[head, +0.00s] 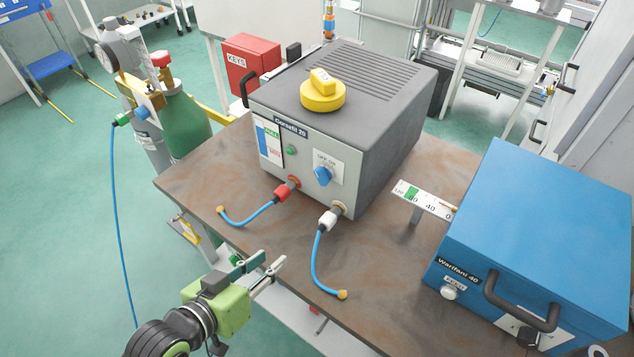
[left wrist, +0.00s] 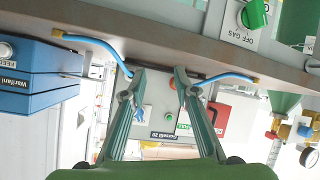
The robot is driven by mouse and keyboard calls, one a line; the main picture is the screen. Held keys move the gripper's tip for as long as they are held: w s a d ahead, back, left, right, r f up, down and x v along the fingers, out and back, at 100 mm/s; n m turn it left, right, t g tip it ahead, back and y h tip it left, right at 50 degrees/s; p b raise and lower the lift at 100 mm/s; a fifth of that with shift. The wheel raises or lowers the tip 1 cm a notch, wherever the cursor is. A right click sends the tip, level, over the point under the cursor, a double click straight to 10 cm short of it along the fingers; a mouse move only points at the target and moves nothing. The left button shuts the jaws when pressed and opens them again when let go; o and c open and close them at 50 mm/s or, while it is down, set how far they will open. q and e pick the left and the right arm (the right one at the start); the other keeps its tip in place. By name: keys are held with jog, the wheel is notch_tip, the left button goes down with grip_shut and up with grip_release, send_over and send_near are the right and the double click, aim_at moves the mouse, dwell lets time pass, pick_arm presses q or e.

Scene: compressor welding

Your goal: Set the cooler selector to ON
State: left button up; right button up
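A grey machine (head: 350,110) stands on the brown table. On its front is a blue selector knob (head: 323,175) on a pale plate lettered OFF and ON. Its pointer direction is too small to tell. In the left wrist view, which is upside down, the blue knob (left wrist: 170,117) shows small between my fingers, beyond the tips. My left gripper (head: 272,263) is open and empty, near the table's front edge, below and left of the knob and well apart from it. It also shows open in the left wrist view (left wrist: 158,72). My right gripper is not in view.
Two blue hoses (head: 250,213) with red and white connectors stick out below the knob. A yellow knob (head: 323,93) sits on top of the machine. A blue box (head: 545,230) stands right. A green OFF GAS knob (left wrist: 255,14) is below the table edge. Gas cylinders (head: 185,125) stand left.

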aim_at(320, 180)
pick_arm(q)
notch_tip(320, 180, up, 9)
jog(key=w+d+n+t+h, duration=0.1)
jog(key=w+d+t+h, duration=0.1)
jog(key=t+h, duration=0.2)
jog(key=p+x, duration=0.1)
jog(key=x, duration=0.3)
jog(key=p+x, duration=0.1)
jog(key=x, duration=0.7)
jog(key=shift+r+p, duration=0.4)
jog(key=shift+x, duration=0.8)
jog(key=shift+s+d+f, duration=0.1)
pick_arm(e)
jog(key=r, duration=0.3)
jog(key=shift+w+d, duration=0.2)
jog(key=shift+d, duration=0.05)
pick_arm(q)
jog(key=shift+c, duration=0.4)
grip_shut()
